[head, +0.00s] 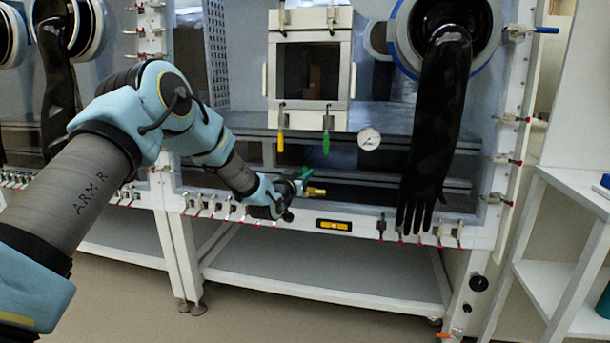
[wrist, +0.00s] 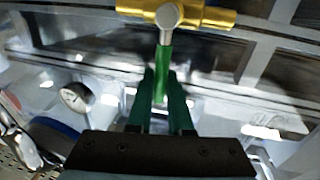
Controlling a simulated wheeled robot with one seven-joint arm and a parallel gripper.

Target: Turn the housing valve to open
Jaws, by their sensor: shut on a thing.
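The housing valve has a brass body (head: 316,191) at the front of the glovebox in the head view. In the wrist view its brass body (wrist: 185,13) lies across the top, with a grey hub at its middle. A green lever handle (wrist: 164,62) runs from the hub down between my fingers. My gripper (wrist: 160,88) is shut on this handle, with one dark green finger on each side. In the head view my gripper (head: 298,184) is beside the valve's left side, and my wrist partly hides the handle.
A yellow handle (head: 280,142) and another green handle (head: 326,143) hang below the window. A round gauge (head: 369,138) is right of them. A black glove (head: 435,120) hangs at right. A yellow level (head: 334,225) sits on the front edge. White shelving (head: 560,240) stands far right.

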